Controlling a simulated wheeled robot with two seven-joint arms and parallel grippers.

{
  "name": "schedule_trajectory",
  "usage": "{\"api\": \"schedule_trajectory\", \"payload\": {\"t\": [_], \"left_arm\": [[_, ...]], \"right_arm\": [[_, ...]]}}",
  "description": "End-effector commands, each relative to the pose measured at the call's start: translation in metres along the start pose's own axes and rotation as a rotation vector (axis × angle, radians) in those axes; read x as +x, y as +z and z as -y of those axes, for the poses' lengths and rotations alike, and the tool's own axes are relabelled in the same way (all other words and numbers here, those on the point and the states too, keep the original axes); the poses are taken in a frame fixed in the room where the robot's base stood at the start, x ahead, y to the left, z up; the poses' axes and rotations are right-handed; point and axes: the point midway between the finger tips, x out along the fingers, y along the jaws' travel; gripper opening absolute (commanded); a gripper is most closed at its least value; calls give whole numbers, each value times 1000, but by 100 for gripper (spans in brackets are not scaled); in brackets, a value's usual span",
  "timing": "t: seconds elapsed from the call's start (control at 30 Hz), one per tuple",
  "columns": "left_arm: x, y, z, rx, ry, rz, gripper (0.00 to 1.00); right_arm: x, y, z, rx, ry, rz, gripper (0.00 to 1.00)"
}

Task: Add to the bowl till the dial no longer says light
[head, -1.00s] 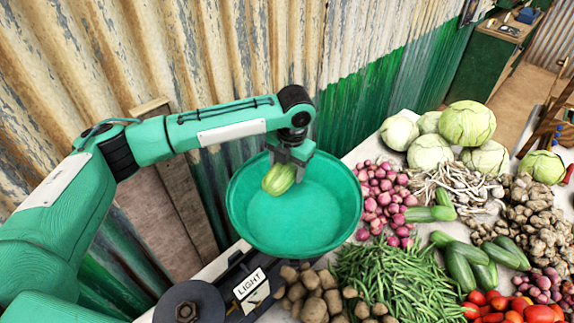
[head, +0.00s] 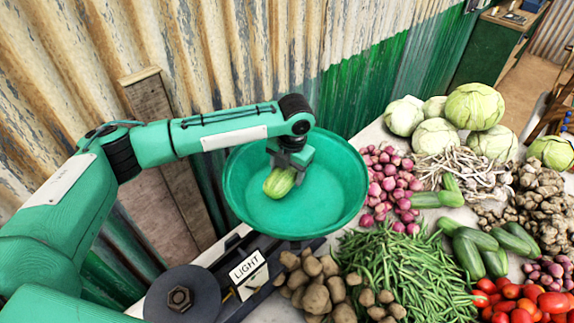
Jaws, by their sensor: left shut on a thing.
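The green bowl (head: 330,205) sits on the dark balance scale at the middle of the head view. The dial plate (head: 248,268) on the scale's front reads LIGHT. My left gripper (head: 287,168) reaches over the bowl from above and is shut on a pale green striped vegetable (head: 279,182). The vegetable is inside the bowl's outline, low toward its floor; I cannot tell whether it touches. Nothing else shows in the bowl. My right gripper is not in view.
A round dark weight (head: 182,298) sits on the scale's near end. Potatoes (head: 318,285), green beans (head: 395,270), red onions (head: 388,185), cucumbers (head: 470,250), tomatoes (head: 515,305) and cabbages (head: 475,106) crowd the table to the right. A corrugated wall (head: 130,50) stands behind.

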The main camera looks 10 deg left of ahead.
Motion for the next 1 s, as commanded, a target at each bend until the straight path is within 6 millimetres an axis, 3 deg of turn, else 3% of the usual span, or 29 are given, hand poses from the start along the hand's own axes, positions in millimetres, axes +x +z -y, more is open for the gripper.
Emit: {"api": "schedule_trajectory", "payload": {"t": [0.43,0.47,0.57,1.0], "left_arm": [[10,0,1,0,0,0,31],[10,0,1,0,0,0,65],[10,0,1,0,0,0,85],[11,0,2,0,0,-1,87]], "right_arm": [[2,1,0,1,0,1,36],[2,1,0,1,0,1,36],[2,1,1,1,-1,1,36],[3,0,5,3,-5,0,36]]}}
